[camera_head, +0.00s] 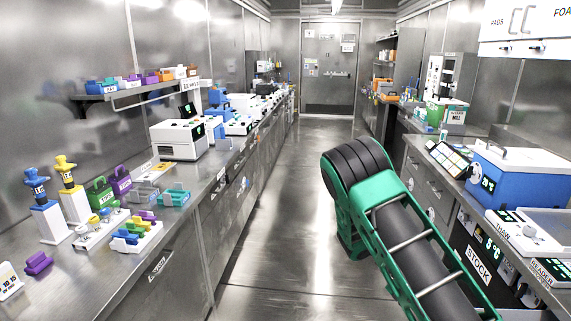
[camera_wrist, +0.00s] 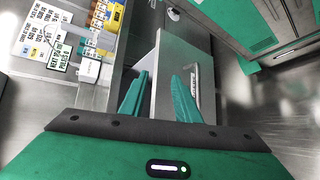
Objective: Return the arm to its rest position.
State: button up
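My arm, green with black ribbed covers, reaches up from the bottom right of the head view and bends at a black rounded joint over the aisle. My gripper does not show in the head view. In the wrist view the two green fingers of my gripper (camera_wrist: 159,75) stand apart with nothing between them. Beyond them is a grey cabinet front with a handle (camera_wrist: 195,88). The gripper seems clear of it, but the distance is hard to judge.
The left bench (camera_head: 190,190) carries pipettes, coloured racks and a white instrument (camera_head: 180,140). The right bench holds a blue box with a white lid (camera_head: 520,175) close beside my arm. The aisle floor (camera_head: 290,200) is clear toward the far door (camera_head: 329,65).

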jog(key=s+d+r+t+y, duration=0.2)
jog(key=s+r+y, duration=0.1)
jog(key=s+r, duration=0.25)
jog(key=s+d+r+t+y, duration=0.2)
jog(key=s+r+t+y, duration=0.15)
jog(key=r, duration=0.35)
jog(key=s+a+r+t+y, duration=0.1)
jog(key=s+a+r+t, duration=0.2)
jog(key=s, duration=0.7)
jog(key=shift+s+r+n+t+y, duration=0.35)
jog(key=shift+r+n+t, duration=0.05)
jog(key=shift+r+t, duration=0.9)
jog(key=shift+w+f, duration=0.2)
jog(key=shift+w, duration=0.4)
jog(key=shift+s+d, duration=0.1)
